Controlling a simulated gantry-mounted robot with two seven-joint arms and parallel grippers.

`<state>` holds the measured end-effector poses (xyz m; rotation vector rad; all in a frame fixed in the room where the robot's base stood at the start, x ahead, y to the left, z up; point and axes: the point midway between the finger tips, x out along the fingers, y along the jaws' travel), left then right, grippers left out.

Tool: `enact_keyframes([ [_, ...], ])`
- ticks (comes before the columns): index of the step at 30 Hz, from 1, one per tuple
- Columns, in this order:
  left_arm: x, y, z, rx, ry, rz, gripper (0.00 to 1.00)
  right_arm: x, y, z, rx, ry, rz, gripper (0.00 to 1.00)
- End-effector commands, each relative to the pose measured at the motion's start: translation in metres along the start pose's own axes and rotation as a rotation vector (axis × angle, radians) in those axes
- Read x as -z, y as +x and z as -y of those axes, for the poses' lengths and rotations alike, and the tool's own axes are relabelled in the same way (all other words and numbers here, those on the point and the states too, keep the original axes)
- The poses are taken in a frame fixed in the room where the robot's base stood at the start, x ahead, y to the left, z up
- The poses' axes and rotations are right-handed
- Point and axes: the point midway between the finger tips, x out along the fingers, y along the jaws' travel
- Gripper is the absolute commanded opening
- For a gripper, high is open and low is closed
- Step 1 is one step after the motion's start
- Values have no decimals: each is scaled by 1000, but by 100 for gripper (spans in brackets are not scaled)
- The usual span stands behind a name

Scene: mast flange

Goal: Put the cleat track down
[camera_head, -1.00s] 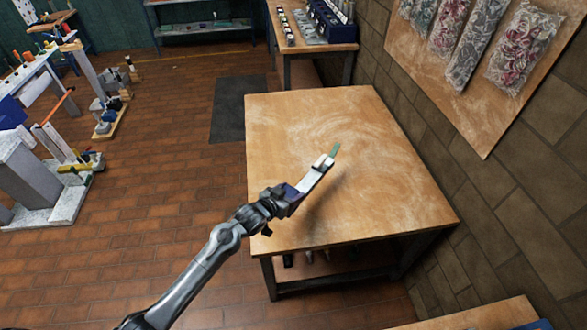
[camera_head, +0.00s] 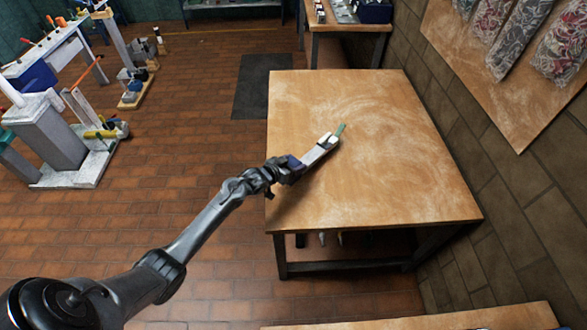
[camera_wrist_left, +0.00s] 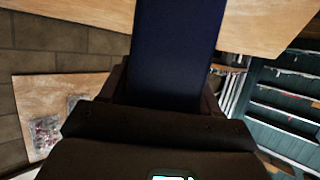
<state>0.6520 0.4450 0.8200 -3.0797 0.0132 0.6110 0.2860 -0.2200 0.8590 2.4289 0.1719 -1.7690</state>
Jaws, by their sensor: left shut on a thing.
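The cleat track (camera_head: 318,151) is a narrow bar in the head view, dark blue near my gripper, pale grey-white further out, with a green tip at the far end. My left gripper (camera_head: 283,168) is shut on its near end, at the left side of the wooden table (camera_head: 400,185). The track points up and to the right over the tabletop. I cannot tell whether it touches the wood. In the left wrist view the track (camera_wrist_left: 175,55) is a wide dark blue strip running away from the dark gripper body. My right gripper is not in view.
The tabletop around the track is bare. A brick wall (camera_head: 500,215) stands to its right. Another bench (camera_head: 350,40) with containers is behind. Another wooden surface (camera_head: 430,318) shows at the bottom right. Grey stands (camera_head: 52,135) are on the floor at left.

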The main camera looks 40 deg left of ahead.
Motion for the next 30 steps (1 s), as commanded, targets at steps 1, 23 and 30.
enact_keyframes([
  [1, -7, 4, 0, 1, -2, -2, 16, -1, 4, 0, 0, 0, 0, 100],
  [23, -22, 9, 0, 0, 0, 0, 87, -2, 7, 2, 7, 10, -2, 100],
  [30, -22, 9, 0, 0, 0, 0, 87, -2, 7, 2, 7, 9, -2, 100],
])
